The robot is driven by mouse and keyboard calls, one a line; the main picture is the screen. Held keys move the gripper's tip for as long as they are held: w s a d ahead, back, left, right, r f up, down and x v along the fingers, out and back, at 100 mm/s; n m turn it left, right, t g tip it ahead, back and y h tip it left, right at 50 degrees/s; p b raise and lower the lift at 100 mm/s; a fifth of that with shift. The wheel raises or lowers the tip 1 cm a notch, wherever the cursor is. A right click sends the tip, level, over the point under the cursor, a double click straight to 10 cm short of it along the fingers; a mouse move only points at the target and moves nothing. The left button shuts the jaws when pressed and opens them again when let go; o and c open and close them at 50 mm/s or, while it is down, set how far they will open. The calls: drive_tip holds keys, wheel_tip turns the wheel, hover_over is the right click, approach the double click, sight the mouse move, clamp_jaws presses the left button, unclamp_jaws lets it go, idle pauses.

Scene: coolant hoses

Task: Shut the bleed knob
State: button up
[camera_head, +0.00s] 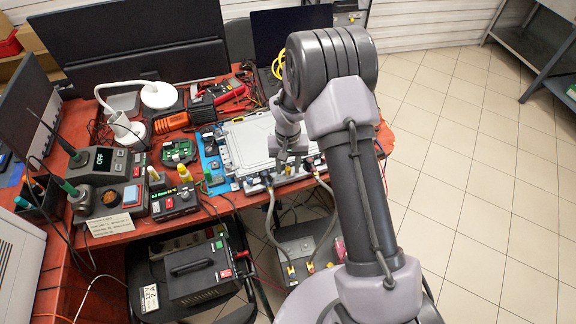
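My gripper (290,158) is small and dark in this view, at the front right part of a flat light-grey panel unit (245,141) on the bench. My own arm covers part of the unit's right side. I cannot tell whether the fingers are open or shut, or whether they touch anything. Two grey hoses, a left one (270,217) and a right one (329,226), hang from fittings on the unit's front edge down to a grey box. I cannot make out the bleed knob for certain; it is too small or hidden by my gripper.
The red bench (222,204) is crowded. A soldering station (104,180), a black meter box (174,201), a green circuit board (179,151) and red-handled tools (232,95) lie left of and behind the unit. A black power supply (196,271) stands below. Tiled floor (470,170) at right is clear.

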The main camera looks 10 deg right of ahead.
wheel_tip(320, 180, up, 17)
drive_tip(key=p, duration=0.5)
drive_tip(key=shift+r, duration=0.2)
wheel_tip(320, 180, up, 5)
drive_tip(key=t+b, duration=0.1)
hover_over(288, 169)
drive_tip(key=s, duration=0.2)
drive_tip(key=s+a+r+m+t+y+b, duration=0.1)
drive_tip(key=s+a+r+t+b, duration=0.1)
drive_tip(key=s+r, duration=0.8)
drive_tip(key=s+a+m+t+y+b, duration=0.1)
drive_tip(key=s+t+b, duration=0.1)
drive_tip(key=s, duration=1.2)
drive_tip(key=shift+s+a+r+t, duration=0.2)
drive_tip(key=shift+a+r+t, duration=0.1)
drive_tip(key=shift+t, duration=0.1)
